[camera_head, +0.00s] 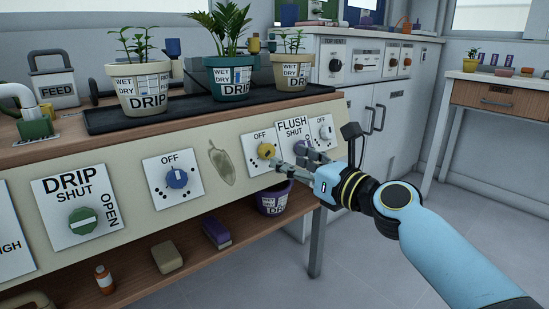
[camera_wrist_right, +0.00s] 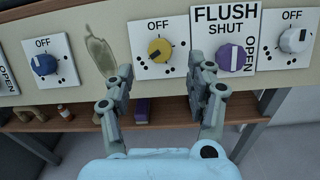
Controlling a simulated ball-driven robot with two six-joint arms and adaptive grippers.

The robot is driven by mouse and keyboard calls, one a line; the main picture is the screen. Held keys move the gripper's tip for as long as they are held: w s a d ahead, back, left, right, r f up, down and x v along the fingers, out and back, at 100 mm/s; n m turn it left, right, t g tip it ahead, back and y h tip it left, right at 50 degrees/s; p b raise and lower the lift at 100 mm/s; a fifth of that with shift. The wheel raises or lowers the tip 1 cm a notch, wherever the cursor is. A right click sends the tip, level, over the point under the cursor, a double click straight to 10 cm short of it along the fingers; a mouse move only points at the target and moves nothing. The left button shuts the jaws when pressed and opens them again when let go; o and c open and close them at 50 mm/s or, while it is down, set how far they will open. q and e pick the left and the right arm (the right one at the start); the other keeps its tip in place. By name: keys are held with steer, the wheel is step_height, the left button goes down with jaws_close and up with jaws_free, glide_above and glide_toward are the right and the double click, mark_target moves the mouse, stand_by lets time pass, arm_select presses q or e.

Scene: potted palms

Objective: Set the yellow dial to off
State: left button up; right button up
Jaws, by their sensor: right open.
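The yellow dial (camera_head: 265,151) sits on a white plate marked OFF on the front panel of the bench. In the right wrist view the yellow dial (camera_wrist_right: 160,49) has a dark mark that seems to point to the lower left, away from the OFF label above it. My right gripper (camera_head: 288,157) is open in front of the panel, near the yellow dial and the FLUSH plate. In the wrist view its fingers (camera_wrist_right: 166,72) stand apart, below and to either side of the dial, with nothing between them. My left gripper is out of view.
A purple FLUSH knob (camera_wrist_right: 236,57) and a white dial (camera_wrist_right: 297,38) are right of the yellow dial. A blue dial (camera_head: 177,178) and a green DRIP knob (camera_head: 83,221) are left. Potted plants stand on a black tray (camera_head: 100,120) above. A lower shelf (camera_head: 135,262) holds several items.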

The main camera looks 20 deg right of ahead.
mark_target(270, 152)
steer(key=b+x, duration=0.1)
steer(key=x, duration=0.3)
steer(key=shift+w+a+f, duration=0.15)
steer(key=shift+w+f, duration=0.05)
steer(key=shift+w, duration=0.1)
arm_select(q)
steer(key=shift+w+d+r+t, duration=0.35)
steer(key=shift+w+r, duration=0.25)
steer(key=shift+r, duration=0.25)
arm_select(e)
steer(key=shift+w+a+r, duration=0.1)
steer(key=shift+w+a, duration=0.15)
steer(key=shift+w, duration=0.35)
steer(key=c, duration=1.1)
steer(key=shift+c, duration=0.2)
steer(key=shift+n, duration=0.3)
